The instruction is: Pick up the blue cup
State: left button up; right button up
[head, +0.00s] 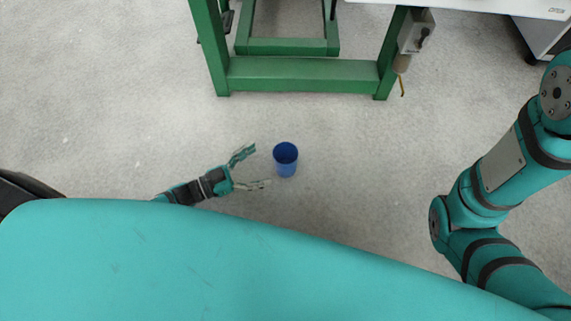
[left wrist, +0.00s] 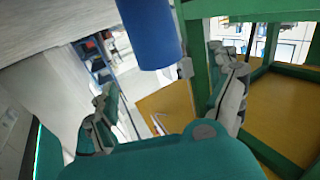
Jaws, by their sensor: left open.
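The blue cup (head: 286,160) stands upright on the grey floor in the head view, with its open rim facing up. My left gripper (head: 257,168) is just left of the cup, its fingers spread and pointing toward it, with nothing between them. In the left wrist view the cup (left wrist: 148,32) shows at the top middle, partly cut off by the frame edge, beyond the open fingers (left wrist: 172,95). My right gripper is not in the views; only my right arm shows at the right of the head view.
A green metal frame (head: 302,75) stands on the floor beyond the cup. A white tabletop (head: 480,5) and a grey cabinet (head: 548,38) are at the top right. The floor (head: 340,125) around the cup is clear.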

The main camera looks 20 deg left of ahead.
aim_at(295, 149)
pick_arm(q)
jog(key=b+x, duration=0.1)
jog(key=x, duration=0.2)
jog(key=shift+w+d+f, duration=0.1)
jog(key=shift+w, duration=0.05)
jog(key=b+x, duration=0.4)
jog(key=shift+w+d, duration=0.15)
jog(key=shift+d, duration=0.15)
jog(key=shift+w+d+r, duration=0.2)
jog(key=shift+d+r, duration=0.05)
jog(key=shift+c, duration=0.2)
jog(key=c, duration=1.2)
jog(key=shift+c, duration=0.2)
